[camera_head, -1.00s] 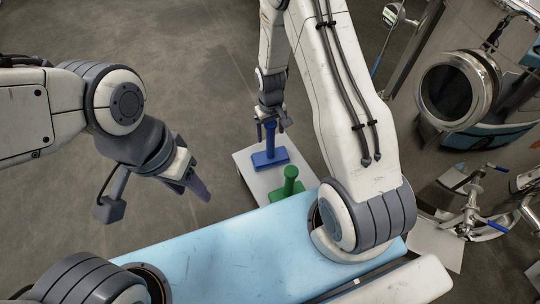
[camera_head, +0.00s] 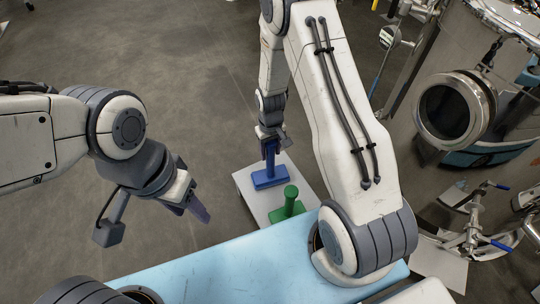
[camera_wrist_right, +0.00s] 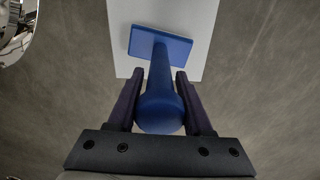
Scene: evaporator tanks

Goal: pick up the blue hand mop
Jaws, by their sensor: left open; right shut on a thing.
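The blue hand mop (camera_head: 270,177) stands upright on a white surface (camera_head: 250,201), its flat blue base down and its handle up. My right gripper (camera_head: 270,147) is at the top of the handle, shut on it. In the right wrist view the handle of the blue hand mop (camera_wrist_right: 160,90) lies between the two dark fingers of the right gripper (camera_wrist_right: 160,100), with the base beyond. Whether the base touches the white surface is hard to tell. My left gripper (camera_head: 187,200) is open and empty, well to the left over bare floor.
A green hand mop (camera_head: 289,203) stands close in front of the blue one on the same white surface. A large steel tank (camera_head: 470,100) with a round port is at the right. Steel pipework with blue handles (camera_head: 475,235) is at the lower right. Floor at left is clear.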

